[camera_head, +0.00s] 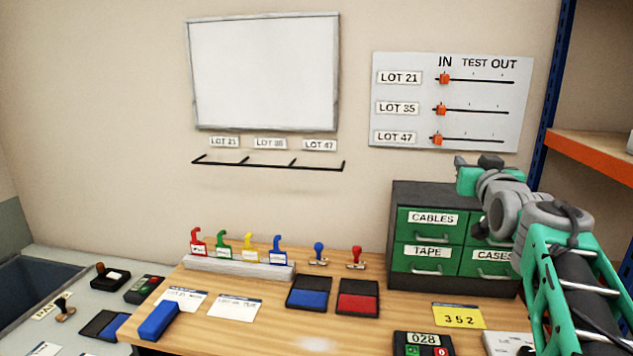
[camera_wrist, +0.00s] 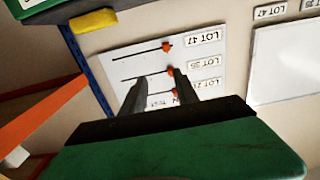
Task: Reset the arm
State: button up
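My arm (camera_head: 575,285) comes up from the lower right in the head view, with green and grey links. It is bent, and its end is raised above the drawer cabinet (camera_head: 408,272), in front of the wall. My gripper (camera_wrist: 158,82) shows in the wrist view with two dark fingers set apart and nothing between them. It is open and faces the slider board (camera_wrist: 130,52), which appears upside down there. In the head view the fingers are small and hard to make out.
The slider board (camera_head: 380,62) hangs on the wall beside a whiteboard (camera_head: 265,70). A shelf (camera_head: 595,158) stands close at the right. The wooden table (camera_head: 230,335) holds stamps, ink pads, cards and colored hooks. Free air lies left of my arm.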

jog(key=s+a+f+n+g+y, duration=0.1)
jog(key=s+a+f+g, duration=0.2)
jog(key=s+a+f, duration=0.45)
jog(key=s+a+f+g+y, duration=0.1)
jog(key=s+a+f+g, duration=0.25)
jog(key=f, duration=0.75)
jog(key=s+a+f+n+g+y, duration=0.1)
jog(key=s+a+f+g, duration=0.4)
jog(key=f, duration=0.5)
jog(key=s+a+f+g, duration=0.1)
jog(key=s+f, duration=0.3)
jog(key=s, duration=0.3)
jog(key=s+f+g+p, duration=0.1)
jog(key=s+f+g, duration=0.1)
jog(key=s, duration=0.4)
jog(key=shift+s+a+f, duration=0.35)
jog(key=shift+f, duration=0.55)
